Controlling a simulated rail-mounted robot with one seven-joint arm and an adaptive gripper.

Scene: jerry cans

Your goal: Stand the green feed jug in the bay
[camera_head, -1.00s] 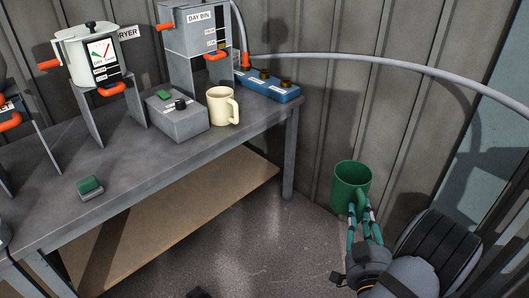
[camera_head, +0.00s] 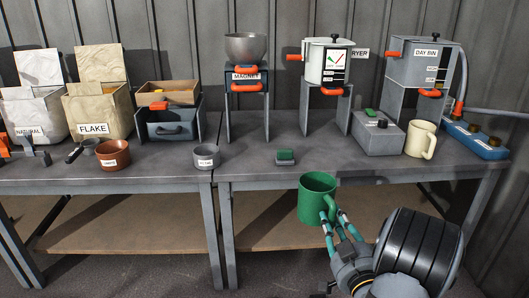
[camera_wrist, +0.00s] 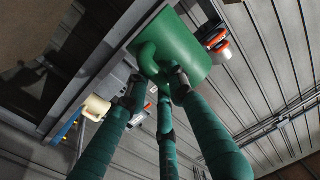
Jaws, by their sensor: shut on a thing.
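The green feed jug (camera_head: 317,200) is upright in front of the table's front edge, held clear of the floor. My gripper (camera_head: 331,217) is shut on the jug's handle side, its teal fingers reaching up from the lower right. In the wrist view the green jug (camera_wrist: 181,50) fills the upper middle, and my gripper's fingers (camera_wrist: 158,90) close around its handle. The jug's inside is mostly hidden. No bay is labelled as such; a grey stand (camera_head: 248,112) with an open front carries a metal bowl, and it is labelled "MAGNET".
On the table (camera_head: 350,164) stand a cream mug (camera_head: 420,140), a grey box (camera_head: 379,134), a small block with a green top (camera_head: 286,156), a grey cup (camera_head: 206,157), a brown pot (camera_head: 113,154) and the flake sack (camera_head: 97,108). The tabletop's front middle is mostly clear.

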